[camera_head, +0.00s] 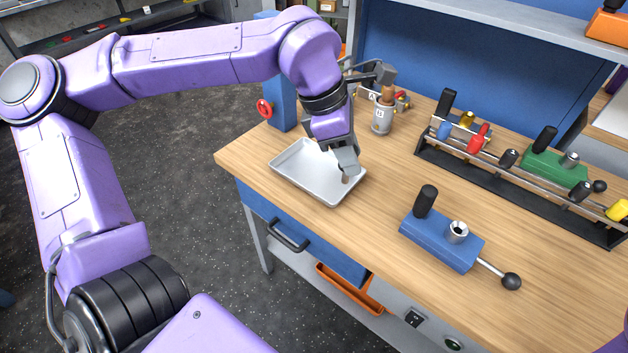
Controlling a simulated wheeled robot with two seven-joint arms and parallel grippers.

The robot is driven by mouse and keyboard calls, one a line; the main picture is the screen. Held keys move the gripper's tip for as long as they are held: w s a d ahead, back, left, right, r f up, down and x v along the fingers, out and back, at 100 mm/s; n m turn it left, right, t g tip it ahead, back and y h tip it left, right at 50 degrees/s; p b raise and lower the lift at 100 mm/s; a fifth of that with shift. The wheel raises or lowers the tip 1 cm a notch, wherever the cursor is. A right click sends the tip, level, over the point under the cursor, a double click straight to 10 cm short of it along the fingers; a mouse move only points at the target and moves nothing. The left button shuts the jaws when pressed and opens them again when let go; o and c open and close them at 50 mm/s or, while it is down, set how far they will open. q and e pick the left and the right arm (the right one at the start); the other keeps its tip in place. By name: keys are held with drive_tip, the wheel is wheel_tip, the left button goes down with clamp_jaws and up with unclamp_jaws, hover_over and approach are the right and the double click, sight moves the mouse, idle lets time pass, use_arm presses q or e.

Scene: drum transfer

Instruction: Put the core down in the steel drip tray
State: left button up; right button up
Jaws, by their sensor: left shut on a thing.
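The steel drip tray (300,182) is a shallow grey rectangular pan at the left end of the wooden bench top. My left gripper (346,168) points down over the tray's right side and is shut on the core. The core (347,178) shows only as a small grey-brown piece below the fingertips; most of it is hidden by the gripper. I cannot tell whether its lower end touches the tray floor. My right gripper is not in view.
A blue block fixture (440,240) with a black handle, steel socket and lever stands to the right. Behind it a black rack (510,187) holds several coloured-handled tools. A grey cup (381,118) stands behind the tray. Bare bench lies between tray and fixture.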

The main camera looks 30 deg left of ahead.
use_arm(q)
drive_tip(key=w+f+n, duration=0.2)
drive_tip(key=w, duration=0.1)
drive_tip(key=p, duration=0.3)
hover_over(326, 177)
wheel_tip(326, 177, down, 12)
drive_tip(key=shift+f, duration=0.1)
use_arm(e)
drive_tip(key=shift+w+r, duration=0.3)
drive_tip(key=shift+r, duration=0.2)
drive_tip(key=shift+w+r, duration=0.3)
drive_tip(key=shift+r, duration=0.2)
use_arm(q)
drive_tip(key=shift+d, duration=0.1)
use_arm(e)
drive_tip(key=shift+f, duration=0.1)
use_arm(q)
drive_tip(key=o, duration=1.1)
